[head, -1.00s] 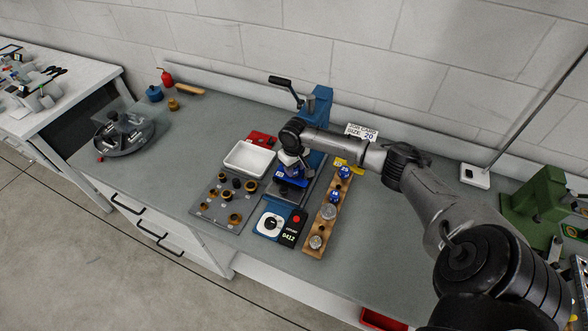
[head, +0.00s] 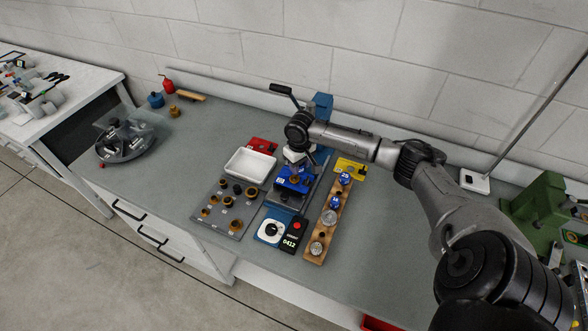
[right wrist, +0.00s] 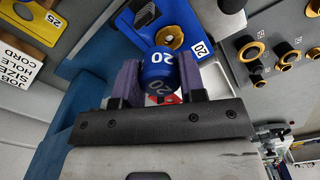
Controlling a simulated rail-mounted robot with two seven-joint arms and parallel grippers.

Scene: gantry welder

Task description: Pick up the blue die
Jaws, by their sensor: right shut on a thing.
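The blue die (right wrist: 158,78), a round piece marked 20, is between the purple-grey fingers of my right gripper (right wrist: 156,88) in the right wrist view. The gripper is shut on it. In the head view my right gripper (head: 297,158) is above a blue block (head: 299,187) at the press, and the die is hard to make out there. The blue block also shows in the right wrist view (right wrist: 183,20), with a brass ring (right wrist: 169,38) in it and a 20 label. My left gripper is not in view.
A wooden rack (head: 322,233) with blue and metal dies stands right of the press (head: 322,104). A white tray (head: 250,164), a grey plate of brass rings (head: 211,221) and a control box (head: 292,235) are close by.

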